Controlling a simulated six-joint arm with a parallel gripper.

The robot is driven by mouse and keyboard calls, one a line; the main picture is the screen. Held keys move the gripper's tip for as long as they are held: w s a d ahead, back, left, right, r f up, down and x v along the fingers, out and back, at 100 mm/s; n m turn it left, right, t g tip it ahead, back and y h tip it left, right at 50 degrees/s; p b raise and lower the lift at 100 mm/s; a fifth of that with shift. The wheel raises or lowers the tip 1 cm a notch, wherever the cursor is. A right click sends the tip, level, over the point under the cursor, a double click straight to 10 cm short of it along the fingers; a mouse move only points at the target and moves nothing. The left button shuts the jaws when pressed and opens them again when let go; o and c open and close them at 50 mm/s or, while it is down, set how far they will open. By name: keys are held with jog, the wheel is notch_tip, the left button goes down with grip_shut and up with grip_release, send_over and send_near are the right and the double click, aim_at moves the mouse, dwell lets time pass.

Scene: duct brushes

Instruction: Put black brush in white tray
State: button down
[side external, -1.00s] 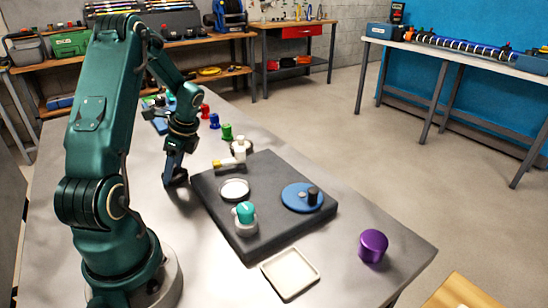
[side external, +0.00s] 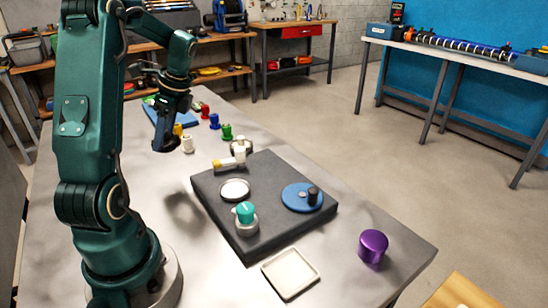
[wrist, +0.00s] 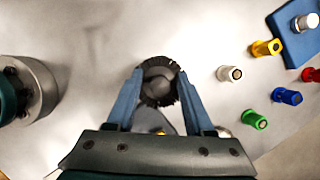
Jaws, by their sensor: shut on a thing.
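The black brush (wrist: 158,70) is round with dark bristles and a grey centre in the wrist view. My gripper (side external: 166,144) is shut on it, with one blue finger on each side. In the side view the gripper is above the left part of the table, behind and left of the dark block; the brush is hard to make out there. The white tray (side external: 290,273) is shallow, square and empty, and lies at the table's near edge. My gripper is well apart from it.
A dark block (side external: 277,228) lies between my gripper and the tray. It bears a teal-topped part (side external: 245,212), a blue disc (side external: 294,204) and a white ring (side external: 234,189). A purple cylinder (side external: 373,246) stands right. Several coloured spools, including a green one (side external: 227,132), stand behind.

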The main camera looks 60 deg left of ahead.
jog(key=shift+s+d+n, duration=0.15)
jog(key=shift+d+n, duration=0.3)
jog(key=shift+n, duration=0.15)
jog(key=w+d, duration=0.2)
jog(key=d, duration=0.6)
jog(key=w+d+r+m, duration=0.1)
jog(key=w+d, duration=0.2)
jog(key=d, duration=0.5)
jog(key=w+d+m, duration=0.1)
jog(key=w+d, duration=0.1)
jog(key=d, duration=0.6)
jog(key=shift+w+d+r, duration=0.2)
jog(key=shift+w+r, duration=0.1)
jog(key=shift+r, duration=0.05)
send_over(281, 271)
jog(key=w+d, duration=0.1)
notch_tip(281, 271, down, 7)
jog(key=shift+f, duration=2.05)
jog(key=c, duration=0.6)
grip_release()
jog(key=shift+o, duration=0.2)
